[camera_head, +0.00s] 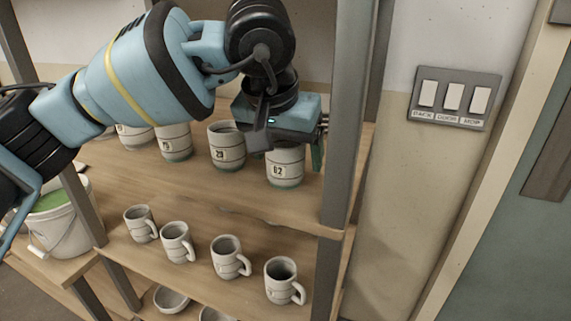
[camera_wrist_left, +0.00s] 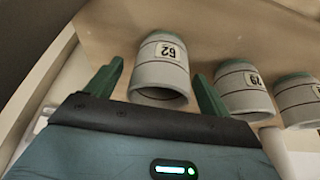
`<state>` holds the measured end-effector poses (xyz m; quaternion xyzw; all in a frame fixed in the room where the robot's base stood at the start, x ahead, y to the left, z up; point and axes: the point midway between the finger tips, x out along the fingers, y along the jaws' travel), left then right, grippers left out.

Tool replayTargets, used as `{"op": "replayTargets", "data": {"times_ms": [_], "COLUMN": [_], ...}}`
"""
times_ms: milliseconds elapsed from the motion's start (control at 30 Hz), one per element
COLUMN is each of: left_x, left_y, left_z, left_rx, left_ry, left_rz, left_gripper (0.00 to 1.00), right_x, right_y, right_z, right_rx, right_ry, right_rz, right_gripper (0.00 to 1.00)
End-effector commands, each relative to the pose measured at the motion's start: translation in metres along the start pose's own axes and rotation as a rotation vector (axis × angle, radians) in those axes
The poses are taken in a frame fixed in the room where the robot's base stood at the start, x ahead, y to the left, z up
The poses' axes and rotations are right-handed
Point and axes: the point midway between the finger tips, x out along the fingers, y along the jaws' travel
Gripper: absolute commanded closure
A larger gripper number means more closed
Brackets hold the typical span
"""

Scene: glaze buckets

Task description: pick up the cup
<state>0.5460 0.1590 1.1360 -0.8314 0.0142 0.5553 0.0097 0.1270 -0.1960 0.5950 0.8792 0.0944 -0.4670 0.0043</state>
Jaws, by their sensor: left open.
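A pale grey cup (camera_head: 286,165) with dark bands, a green base and a number label that looks like 62 stands upright at the right end of the upper shelf board. My left gripper (camera_head: 288,146) is open at this cup, its body above and partly hiding the rim. In the left wrist view the same cup (camera_wrist_left: 160,75) appears upside down between the two green fingers (camera_wrist_left: 157,68), with a visible gap on each side. The cup marked 29 (camera_head: 226,150) stands to its left. My right gripper is not in view.
More cups, including one (camera_head: 174,143), stand farther left on the upper board (camera_head: 200,190). Several handled mugs (camera_head: 230,258) line the board below, above some bowls (camera_head: 170,298). A grey shelf post (camera_head: 345,130) rises close right of the gripper. A bucket (camera_head: 60,222) stands at left.

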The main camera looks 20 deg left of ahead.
Motion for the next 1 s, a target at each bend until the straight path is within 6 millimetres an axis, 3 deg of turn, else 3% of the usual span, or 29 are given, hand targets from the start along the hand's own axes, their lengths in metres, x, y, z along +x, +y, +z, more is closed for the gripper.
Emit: {"op": "replayTargets", "data": {"times_ms": [67, 500, 800, 1000], "left_x": [0.0, -0.001, -0.003, -0.016], "left_y": [0.0, 0.0, 0.0, 0.0], "left_z": [0.0, 0.0, -0.001, -0.007], "left_rx": [0.0, -0.001, -0.001, -0.002], "left_ry": [0.0, 0.002, 0.002, 0.003], "left_rz": [0.0, 0.001, 0.001, 0.001], "left_gripper": [0.19, 0.72, 0.72, 0.72], "right_x": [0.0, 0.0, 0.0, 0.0], "right_y": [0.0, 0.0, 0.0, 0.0], "right_z": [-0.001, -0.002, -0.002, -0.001], "right_rx": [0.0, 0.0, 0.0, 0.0], "right_ry": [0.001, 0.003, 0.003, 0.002], "right_rz": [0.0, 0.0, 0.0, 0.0], "right_gripper": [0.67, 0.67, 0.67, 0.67]}}
